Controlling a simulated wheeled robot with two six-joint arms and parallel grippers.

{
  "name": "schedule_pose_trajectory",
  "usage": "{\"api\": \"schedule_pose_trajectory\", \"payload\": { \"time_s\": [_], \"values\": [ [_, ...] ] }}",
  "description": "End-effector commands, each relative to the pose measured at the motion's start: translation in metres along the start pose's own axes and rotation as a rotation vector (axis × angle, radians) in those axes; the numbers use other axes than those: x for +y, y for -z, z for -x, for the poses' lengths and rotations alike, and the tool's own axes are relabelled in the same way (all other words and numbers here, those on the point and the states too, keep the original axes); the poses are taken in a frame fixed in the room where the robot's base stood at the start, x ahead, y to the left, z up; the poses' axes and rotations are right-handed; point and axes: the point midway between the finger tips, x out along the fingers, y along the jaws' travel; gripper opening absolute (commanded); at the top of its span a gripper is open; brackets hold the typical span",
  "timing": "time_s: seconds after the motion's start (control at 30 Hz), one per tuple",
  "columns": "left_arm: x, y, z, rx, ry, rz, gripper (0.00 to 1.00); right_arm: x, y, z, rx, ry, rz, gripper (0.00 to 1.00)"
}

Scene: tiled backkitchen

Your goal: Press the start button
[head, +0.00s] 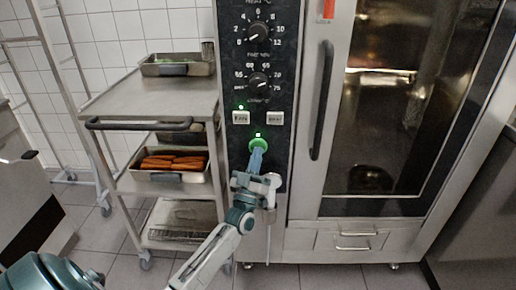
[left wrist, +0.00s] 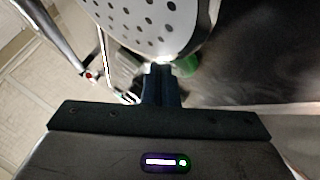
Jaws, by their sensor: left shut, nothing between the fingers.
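The green round start button (head: 258,144) sits low on the oven's black control panel (head: 243,100), with a small green light just above it. My left gripper (head: 256,158) is shut and empty, its fingertips at the lower part of the button. They overlap it in the head view; whether they press it in, I cannot tell. In the left wrist view the shut fingers (left wrist: 160,75) point at the green button (left wrist: 190,66), which shows partly beside the tips. My right gripper is not in view.
The oven's glass door (head: 385,100) with its dark vertical handle (head: 321,100) is right of the panel. A steel trolley (head: 150,100) with trays stands close on the left, one tray (head: 190,177) holding orange-brown food. Tiled floor is free in front.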

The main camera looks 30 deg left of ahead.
Motion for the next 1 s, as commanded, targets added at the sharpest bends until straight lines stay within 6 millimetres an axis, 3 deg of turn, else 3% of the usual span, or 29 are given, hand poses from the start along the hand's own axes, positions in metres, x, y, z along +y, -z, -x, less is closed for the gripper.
{"api": "schedule_pose_trajectory", "payload": {
  "time_s": [0.63, 1.0],
  "values": [
    [0.009, 0.009, 0.012, -0.001, 0.001, 0.001, 0.0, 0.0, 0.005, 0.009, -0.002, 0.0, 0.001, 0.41],
    [0.027, 0.028, 0.037, -0.002, 0.001, 0.001, 0.0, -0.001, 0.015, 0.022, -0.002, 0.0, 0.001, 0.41]
  ]
}}
